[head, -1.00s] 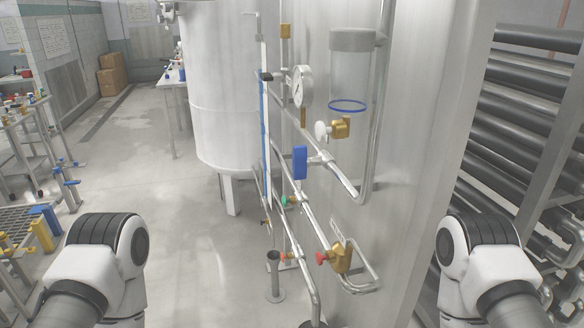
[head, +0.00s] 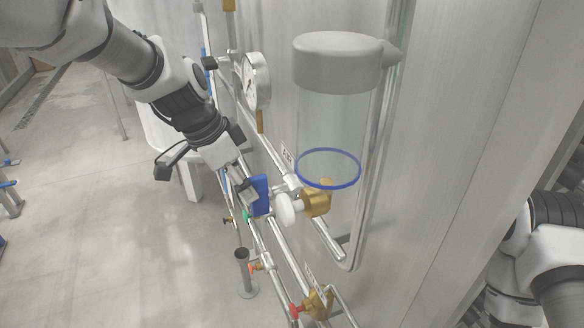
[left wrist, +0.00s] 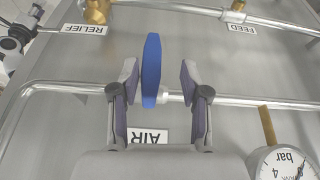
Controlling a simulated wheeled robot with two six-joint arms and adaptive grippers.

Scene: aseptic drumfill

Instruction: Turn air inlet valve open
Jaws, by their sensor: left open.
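The air inlet valve has a flat blue handle (head: 261,194) on a steel pipe beside the tank. In the left wrist view the blue handle (left wrist: 151,70) stands on edge, with an upside-down AIR label (left wrist: 147,136) below it. My left gripper (head: 250,193) is open at the handle. In the left wrist view its two fingers (left wrist: 157,75) stand on either side of the handle, with visible gaps on both sides. The far side of the handle is hidden in the head view. My right gripper is out of view.
A white round knob (head: 287,209) on a brass valve (head: 317,202) sits close right of the handle. A glass cylinder (head: 330,120) and a pressure gauge (head: 256,80) are above. A red-knobbed valve (head: 296,311) is below. Open floor (head: 110,240) lies left.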

